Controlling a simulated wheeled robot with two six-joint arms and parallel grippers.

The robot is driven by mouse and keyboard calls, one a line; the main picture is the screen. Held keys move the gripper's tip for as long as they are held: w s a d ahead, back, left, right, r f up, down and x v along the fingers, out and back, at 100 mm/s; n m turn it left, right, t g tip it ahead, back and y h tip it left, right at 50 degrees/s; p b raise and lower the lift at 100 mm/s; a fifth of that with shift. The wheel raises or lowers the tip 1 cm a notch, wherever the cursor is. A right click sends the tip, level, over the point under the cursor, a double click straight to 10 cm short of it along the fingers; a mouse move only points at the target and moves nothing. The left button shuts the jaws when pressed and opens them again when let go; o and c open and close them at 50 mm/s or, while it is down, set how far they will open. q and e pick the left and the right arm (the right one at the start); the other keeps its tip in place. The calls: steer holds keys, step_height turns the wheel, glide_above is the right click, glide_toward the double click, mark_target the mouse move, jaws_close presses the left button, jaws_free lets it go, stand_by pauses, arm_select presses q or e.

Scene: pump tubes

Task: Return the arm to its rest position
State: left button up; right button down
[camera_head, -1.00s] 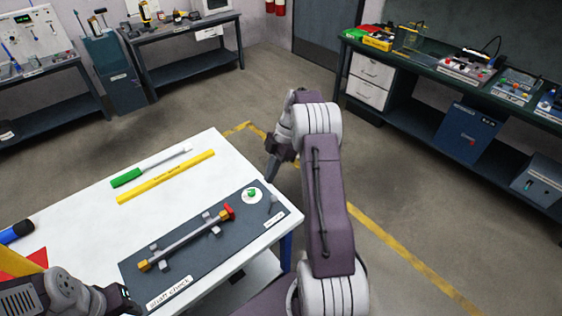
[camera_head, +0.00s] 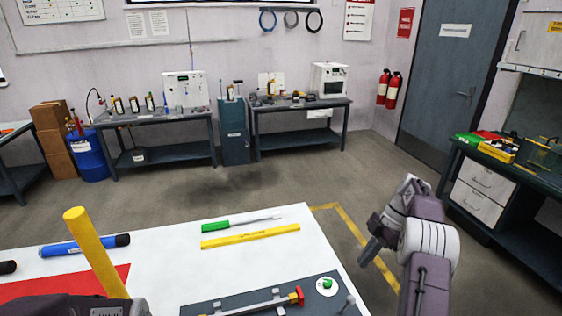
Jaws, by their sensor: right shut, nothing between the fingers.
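My right arm stands at the lower right in the head view, with its right gripper (camera_head: 372,253) pointing down beside the right edge of the white table (camera_head: 190,245). The right gripper is shut and empty, and touches nothing on the table. My left gripper is not clearly visible; only a dark part of my left arm shows at the bottom left. A shaft with a red end (camera_head: 298,296) lies on the dark mat (camera_head: 200,307), whose lower part is cut off by the frame. A small green piece (camera_head: 327,283) sits on a white disc on that mat.
A yellow post (camera_head: 95,250) rises near a blue flashlight (camera_head: 75,246) and a red sheet (camera_head: 70,290). A workbench with drawers (camera_head: 480,190) stands at right. Open floor lies beyond the table.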

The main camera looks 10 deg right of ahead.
steer(key=w+a+r+n, duration=0.1)
steer(key=a+r+n, duration=0.1)
steer(key=a+r, duration=0.6)
steer(key=s+a+h, duration=0.2)
steer(key=s+a, duration=0.5)
steer(key=a, duration=0.3)
steer(key=s+f+m+t+h, duration=0.2)
steer(key=s+f+m, duration=0.9)
steer(key=m, duration=0.8)
steer(key=shift+f+h, duration=0.15)
steer(key=shift+h, duration=0.45)
steer(key=shift+s+m, duration=0.15)
steer(key=shift+m, duration=0.15)
